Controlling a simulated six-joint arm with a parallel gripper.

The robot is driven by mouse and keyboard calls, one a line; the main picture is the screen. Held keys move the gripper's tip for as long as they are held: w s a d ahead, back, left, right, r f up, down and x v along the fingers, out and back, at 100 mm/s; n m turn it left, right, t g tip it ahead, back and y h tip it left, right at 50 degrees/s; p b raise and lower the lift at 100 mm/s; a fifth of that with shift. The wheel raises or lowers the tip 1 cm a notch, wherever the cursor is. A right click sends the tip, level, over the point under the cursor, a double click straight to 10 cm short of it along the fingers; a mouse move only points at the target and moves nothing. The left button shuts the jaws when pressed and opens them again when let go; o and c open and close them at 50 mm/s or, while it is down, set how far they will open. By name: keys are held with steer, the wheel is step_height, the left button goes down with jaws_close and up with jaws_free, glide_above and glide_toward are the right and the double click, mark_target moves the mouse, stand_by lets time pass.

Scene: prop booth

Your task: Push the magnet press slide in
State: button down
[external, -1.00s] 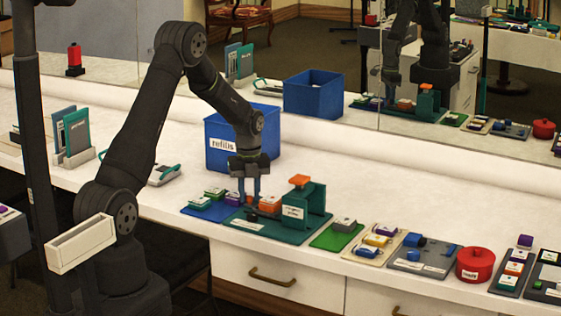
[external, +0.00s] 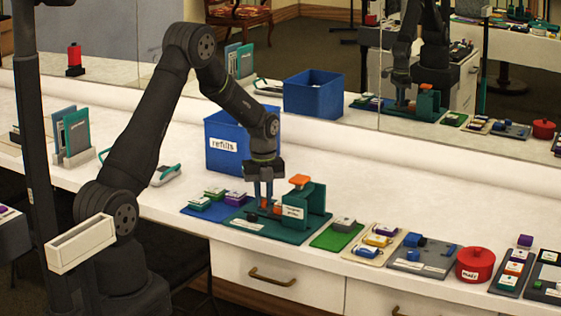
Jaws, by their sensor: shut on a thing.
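The magnet press (external: 315,207) is a teal frame with an orange top piece (external: 299,181) and a white label. It stands on a teal base plate (external: 275,233) on the white counter. My gripper (external: 265,206) points down over the plate, just left of the press frame. Its fingers are shut on a small orange block, apparently part of the slide (external: 277,210), whose orange shows between and beside the fingers. The fingers hide much of it, so how far in the slide sits is unclear. A black knob (external: 251,215) lies in front of the fingers on the plate.
A blue mat (external: 203,211) with small coloured blocks adjoins the plate on the left. A blue refills bin (external: 222,146) stands behind my gripper. A green mat (external: 335,237) with a grey block lies to the right. The counter behind the press is clear.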

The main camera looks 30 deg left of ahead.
steer(key=shift+d, duration=0.1)
steer(key=c, duration=1.6)
jaws_free()
step_height(320, 180, up, 18)
steer(key=shift+f, duration=0.25)
steer(key=shift+o, duration=0.2)
